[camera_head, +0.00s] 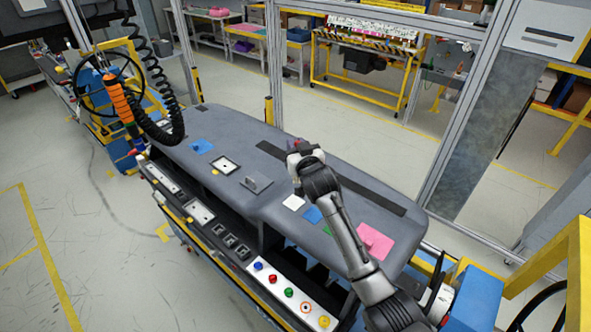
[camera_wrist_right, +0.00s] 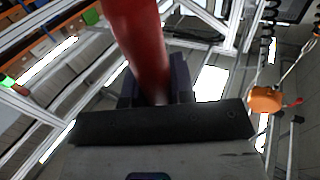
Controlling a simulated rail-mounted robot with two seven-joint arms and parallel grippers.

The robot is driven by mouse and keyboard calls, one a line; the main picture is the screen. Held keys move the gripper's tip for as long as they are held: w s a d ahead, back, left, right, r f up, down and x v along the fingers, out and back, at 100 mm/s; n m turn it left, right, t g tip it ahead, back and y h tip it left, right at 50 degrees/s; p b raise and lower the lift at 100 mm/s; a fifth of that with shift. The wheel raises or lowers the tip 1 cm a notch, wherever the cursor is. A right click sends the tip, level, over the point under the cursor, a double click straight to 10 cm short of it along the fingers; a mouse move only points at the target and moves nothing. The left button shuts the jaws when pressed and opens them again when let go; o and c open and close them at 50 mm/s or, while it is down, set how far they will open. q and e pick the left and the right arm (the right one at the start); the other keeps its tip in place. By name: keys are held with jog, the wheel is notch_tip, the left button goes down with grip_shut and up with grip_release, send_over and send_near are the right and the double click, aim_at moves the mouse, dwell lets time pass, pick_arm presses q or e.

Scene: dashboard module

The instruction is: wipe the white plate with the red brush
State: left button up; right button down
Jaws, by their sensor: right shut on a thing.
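My right gripper (camera_head: 297,152) is over the grey dashboard module (camera_head: 330,205), its arm reaching in from the lower right. It is shut on the red brush (camera_wrist_right: 142,45), whose thick red handle fills the upper middle of the right wrist view, between the dark fingers (camera_wrist_right: 155,88). Only a small red part shows in the head view. The brush's bristles cannot be made out. A plain white square plate (camera_head: 293,202) lies flat on the dashboard, just below the gripper in the picture and apart from it. My left gripper is not in view.
Blue (camera_head: 313,215) and pink (camera_head: 375,241) pieces lie beside my right arm. A grey upright handle (camera_head: 256,184) and a framed white panel (camera_head: 228,164) are left of the plate. Coloured buttons (camera_head: 289,292) line the front. An orange tool (camera_head: 121,100) hangs at the left.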

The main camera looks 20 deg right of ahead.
jog(key=shift+f, duration=0.15)
jog(key=shift+s+a+f+b, duration=0.95)
jog(key=shift+a+f+b, duration=0.9)
jog(key=shift+f+b, duration=1.75)
jog(key=w+d+r+p, duration=0.2)
jog(key=d+r+p, duration=0.1)
jog(key=r+p, duration=0.4)
jog(key=shift+d+r, duration=0.3)
jog(key=shift+d, duration=0.05)
